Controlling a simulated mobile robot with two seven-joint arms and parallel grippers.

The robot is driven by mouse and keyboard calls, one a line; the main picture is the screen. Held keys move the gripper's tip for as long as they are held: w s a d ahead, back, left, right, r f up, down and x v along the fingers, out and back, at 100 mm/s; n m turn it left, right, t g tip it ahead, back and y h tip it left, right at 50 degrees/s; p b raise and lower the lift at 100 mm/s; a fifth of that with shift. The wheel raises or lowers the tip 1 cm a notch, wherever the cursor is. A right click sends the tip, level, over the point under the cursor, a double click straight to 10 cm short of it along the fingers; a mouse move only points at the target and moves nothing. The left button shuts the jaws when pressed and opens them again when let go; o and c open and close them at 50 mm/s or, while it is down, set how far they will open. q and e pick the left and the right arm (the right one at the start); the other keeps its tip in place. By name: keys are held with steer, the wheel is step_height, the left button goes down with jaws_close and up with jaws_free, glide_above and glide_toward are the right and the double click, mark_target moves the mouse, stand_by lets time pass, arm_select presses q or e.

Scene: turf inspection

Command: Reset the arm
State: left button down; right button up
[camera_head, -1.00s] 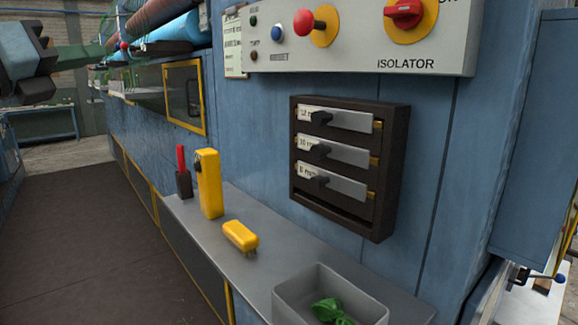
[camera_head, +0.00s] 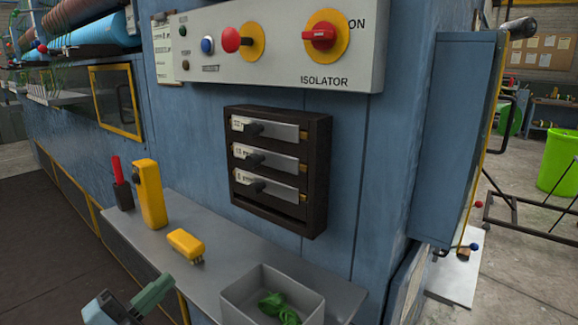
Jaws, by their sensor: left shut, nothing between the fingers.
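My left gripper (camera_head: 154,291) shows at the bottom left, in front of the grey shelf (camera_head: 215,260) and low beside its front edge. It is shut and empty, with its green fingers pointing up and to the right. The rest of my left arm is cut off by the bottom edge of the picture. My right gripper is not in view.
The shelf holds a red-handled tool in a dark holder (camera_head: 122,186), a tall yellow device (camera_head: 150,194), a yellow plug-like block (camera_head: 186,244) and a grey bin (camera_head: 255,295) with green cloth. Above are a dark rack (camera_head: 318,178) and a control panel (camera_head: 368,60).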

arm_select(q)
steer(key=s+a+f+n+y+p, duration=0.1)
steer(key=s+f+n+y, duration=0.5)
steer(key=f, duration=0.4)
steer(key=s+a+f+n+y+p, duration=0.1)
steer(key=s+f+n+y, duration=0.3)
steer(key=f+n, duration=0.55)
steer(key=s+d+f+n+g+y, duration=0.1)
steer(key=s+f+g, duration=0.3)
steer(key=s+f, duration=0.4)
steer(key=s+d+f+n+g, duration=0.3)
steer(key=s+f, duration=0.6)
steer(key=s, duration=0.5)
steer(key=shift+s+n+g+y+p, duration=0.35)
steer(key=shift+n+g+y+p, duration=0.1)
steer(key=shift+g, duration=0.15)
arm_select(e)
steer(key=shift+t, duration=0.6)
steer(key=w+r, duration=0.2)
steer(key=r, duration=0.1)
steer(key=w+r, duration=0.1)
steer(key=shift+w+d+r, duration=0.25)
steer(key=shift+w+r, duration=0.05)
arm_select(q)
steer(key=shift+d, duration=0.1)
